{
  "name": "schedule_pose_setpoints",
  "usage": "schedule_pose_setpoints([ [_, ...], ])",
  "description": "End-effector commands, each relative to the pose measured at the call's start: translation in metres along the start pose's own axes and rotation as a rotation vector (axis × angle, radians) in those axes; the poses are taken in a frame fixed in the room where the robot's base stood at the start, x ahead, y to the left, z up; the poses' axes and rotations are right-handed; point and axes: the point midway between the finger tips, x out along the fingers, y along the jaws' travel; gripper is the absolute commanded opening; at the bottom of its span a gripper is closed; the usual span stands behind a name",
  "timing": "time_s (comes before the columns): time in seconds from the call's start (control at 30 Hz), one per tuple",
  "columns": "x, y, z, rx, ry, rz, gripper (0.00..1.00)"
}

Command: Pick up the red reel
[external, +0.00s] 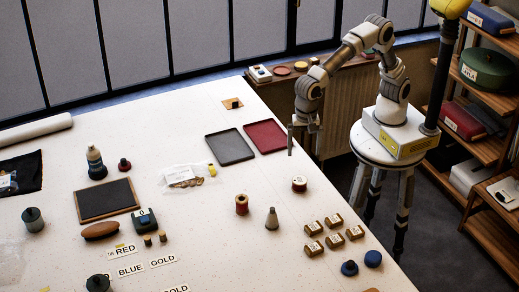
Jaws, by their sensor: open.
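A red-brown reel (242,204) stands upright on the white table, right of centre. A shorter reel (299,184) with a dark red side and a pale top stands to its right and farther back. A small dark red item (124,164) sits at the left beside a bottle; I cannot tell if it is a reel. My gripper (303,142) is open and empty, pointing down near the table's right edge. It is beyond both reels in the picture and apart from them.
A grey tray (230,147) and a dark red tray (265,136) lie left of my gripper. A grey cone (272,219) stands between the reels and several brown blocks (334,221). Two blue round items (373,259) lie at the front right. Word cards (122,251) lie at the front left.

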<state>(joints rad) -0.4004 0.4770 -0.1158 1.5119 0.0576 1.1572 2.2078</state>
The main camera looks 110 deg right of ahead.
Motion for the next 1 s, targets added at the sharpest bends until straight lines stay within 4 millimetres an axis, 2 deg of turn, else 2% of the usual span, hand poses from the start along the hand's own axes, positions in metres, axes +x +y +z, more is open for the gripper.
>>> schedule_pose_setpoints([
  [0.03,0.014,0.001,-0.001,0.0,0.003,0.004,1.0],
  [0.1,0.03,0.001,-0.001,-0.001,0.002,0.004,1.0],
  [0.3,0.07,0.0,-0.001,-0.001,0.002,0.003,1.0],
  [0.4,0.083,0.0,0.0,-0.002,0.0,0.001,1.0],
  [0.63,0.098,-0.002,-0.001,-0.002,0.0,0.0,1.0],
  [0.83,0.128,-0.007,-0.002,-0.003,0.001,0.002,1.0],
  [1.0,0.142,-0.007,-0.001,-0.002,-0.001,0.0,1.0],
])
